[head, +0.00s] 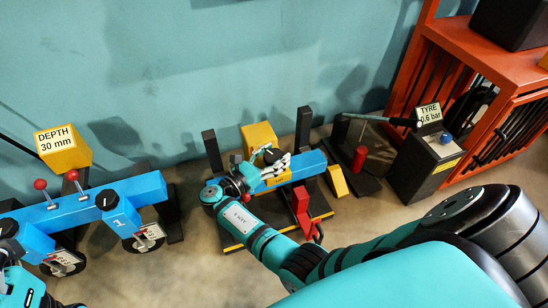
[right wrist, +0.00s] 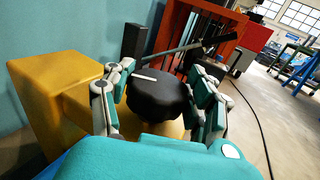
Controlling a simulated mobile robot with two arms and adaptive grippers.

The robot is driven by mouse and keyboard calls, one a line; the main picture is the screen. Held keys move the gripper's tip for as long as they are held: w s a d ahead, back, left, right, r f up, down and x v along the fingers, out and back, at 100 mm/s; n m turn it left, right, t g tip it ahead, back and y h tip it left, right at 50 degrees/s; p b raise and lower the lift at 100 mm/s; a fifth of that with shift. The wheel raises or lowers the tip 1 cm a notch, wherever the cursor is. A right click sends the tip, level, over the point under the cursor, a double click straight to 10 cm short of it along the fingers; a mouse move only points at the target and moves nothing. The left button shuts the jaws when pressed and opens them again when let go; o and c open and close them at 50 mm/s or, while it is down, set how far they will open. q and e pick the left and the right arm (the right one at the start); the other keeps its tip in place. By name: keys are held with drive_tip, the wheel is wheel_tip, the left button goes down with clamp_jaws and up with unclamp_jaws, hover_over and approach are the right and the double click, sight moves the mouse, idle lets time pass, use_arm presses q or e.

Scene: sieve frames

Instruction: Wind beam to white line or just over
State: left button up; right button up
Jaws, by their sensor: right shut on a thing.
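A blue beam (head: 308,165) lies across a dark stand in the middle of the head view, with yellow blocks around it. My right gripper (head: 272,165) is over this beam. In the right wrist view its fingers (right wrist: 160,105) stand on either side of a round black knob (right wrist: 158,102) and are shut on it. The knob has a short white line (right wrist: 145,76) on its top, pointing left. The knob is mostly hidden by my gripper in the head view. Teal parts of my left arm show at the lower left edge; its fingers cannot be made out.
A blue beam unit (head: 75,212) with red-ball levers stands at left by a yellow "DEPTH 30 mm" box (head: 64,150). A red part (head: 303,203) sits in front of the middle stand. A dark "TYRE" box (head: 425,165) and orange rack (head: 485,50) stand at right.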

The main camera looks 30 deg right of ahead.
sight(274, 155)
drive_tip(key=shift+m+g+b, duration=0.3)
drive_tip(key=shift+m+g, duration=0.4)
drive_tip(key=shift+g, duration=0.4)
drive_tip(key=o, duration=1.2)
drive_tip(key=shift+c, duration=0.2)
wheel_tip(274, 155, up, 10)
